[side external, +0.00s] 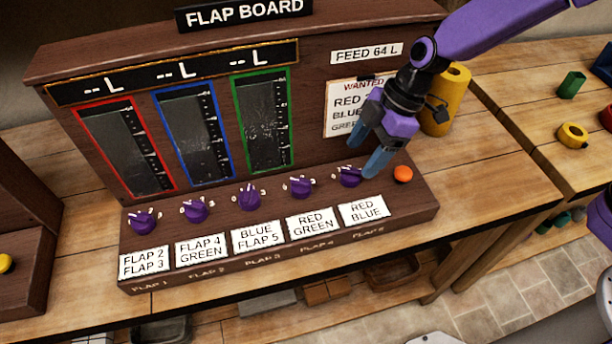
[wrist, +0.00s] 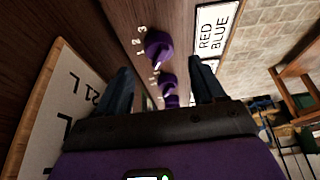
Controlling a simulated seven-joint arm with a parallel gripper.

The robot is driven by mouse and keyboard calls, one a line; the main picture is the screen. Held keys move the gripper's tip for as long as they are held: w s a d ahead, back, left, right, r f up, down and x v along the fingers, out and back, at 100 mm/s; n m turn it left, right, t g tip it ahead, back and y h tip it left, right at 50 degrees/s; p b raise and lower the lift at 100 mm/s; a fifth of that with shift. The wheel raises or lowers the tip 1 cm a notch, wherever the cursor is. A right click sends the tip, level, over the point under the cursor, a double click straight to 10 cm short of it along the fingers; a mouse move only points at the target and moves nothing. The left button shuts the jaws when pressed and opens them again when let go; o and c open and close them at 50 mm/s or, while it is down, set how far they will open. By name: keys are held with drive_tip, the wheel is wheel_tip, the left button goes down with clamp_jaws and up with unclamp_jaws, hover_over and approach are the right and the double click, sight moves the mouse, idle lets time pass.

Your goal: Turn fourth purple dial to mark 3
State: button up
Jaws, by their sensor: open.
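The fourth purple dial (side external: 300,187) sits on the sloped ledge of the flap board, above the "RED GREEN" label (side external: 313,224). Its pointer setting is too small to read surely. My gripper (side external: 364,168) is open, with its blue fingertips low at the fifth purple dial (side external: 349,177), to the right of the fourth. In the wrist view, my gripper (wrist: 162,70) has its two dark fingers apart, either side of the row of dials. The nearest dial there is beside the "RED BLUE" label (wrist: 211,30), with marks 2 and 3 showing; smaller dials lie beyond it.
An orange button (side external: 403,174) is just right of the fifth dial. Three more purple dials stand to the left along the ledge. The board (side external: 300,130) rises behind, with a "WANTED" card (side external: 343,98). A yellow cylinder (side external: 447,100) stands right of the board.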

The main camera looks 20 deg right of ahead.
approach(305, 180)
drive_tip(key=x, duration=0.4)
drive_tip(key=shift+a+f, duration=0.25)
drive_tip(key=shift+f, duration=0.1)
drive_tip(key=x, duration=0.3)
drive_tip(key=shift+f, duration=0.35)
drive_tip(key=shift+a+f, duration=0.25)
drive_tip(key=shift+f, duration=0.35)
drive_tip(key=c, duration=1)
